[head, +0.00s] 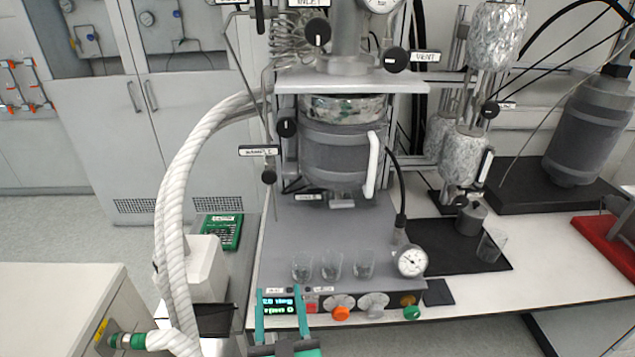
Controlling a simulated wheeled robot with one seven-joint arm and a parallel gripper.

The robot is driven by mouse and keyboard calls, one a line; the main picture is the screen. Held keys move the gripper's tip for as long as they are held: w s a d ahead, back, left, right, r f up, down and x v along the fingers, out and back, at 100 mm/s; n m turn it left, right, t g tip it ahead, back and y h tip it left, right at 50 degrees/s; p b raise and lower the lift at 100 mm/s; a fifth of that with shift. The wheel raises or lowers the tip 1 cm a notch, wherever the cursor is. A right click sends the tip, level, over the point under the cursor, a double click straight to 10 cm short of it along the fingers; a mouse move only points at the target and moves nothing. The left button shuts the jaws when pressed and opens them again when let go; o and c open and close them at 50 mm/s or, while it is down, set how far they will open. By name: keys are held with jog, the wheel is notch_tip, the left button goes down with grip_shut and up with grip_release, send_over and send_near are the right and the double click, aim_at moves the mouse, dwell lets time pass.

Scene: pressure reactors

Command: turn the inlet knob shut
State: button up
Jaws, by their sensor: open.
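The inlet knob (317,31) is a round black knob with a white mark, at the top of the reactor, just below a white label reading INLET that is cut by the picture's upper edge. The grey reactor vessel (335,150) hangs below it, with a white handle at its right. My gripper (280,291) is at the bottom of the picture, its two teal fingers apart and pointing up the picture. It is open with nothing held, far below the knob in the picture. A lit display shows between the fingers.
The vent knob (396,60) is right of the inlet knob; other black knobs (286,127) are lower left. Glass beakers (331,265) and a pressure gauge (410,261) stand on the grey base. A thick white hose (190,170) curves at left. Foil-wrapped vessels (464,158) stand right.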

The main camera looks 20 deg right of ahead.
aim_at(317, 35)
jog(key=w+d+r+m+t+h, duration=0.1)
jog(key=w+d+r, duration=0.15)
jog(key=r, duration=0.35)
jog(key=w+d+r, duration=0.1)
jog(key=w+r, duration=0.2)
jog(key=r, duration=0.4)
jog(key=s+d+r+m+t+h, duration=0.1)
jog(key=s+d+r+h, duration=0.15)
jog(key=r, duration=1.35)
jog(key=s+d+r+m+h, duration=0.1)
jog(key=d+r+m, duration=0.15)
jog(key=r, duration=1.35)
jog(key=shift+n, duration=0.35)
jog(key=x, duration=1)
jog(key=shift+d+r, duration=0.15)
jog(key=shift+d, duration=0.15)
jog(key=shift+w, duration=0.1)
jog(key=c, duration=1.1)
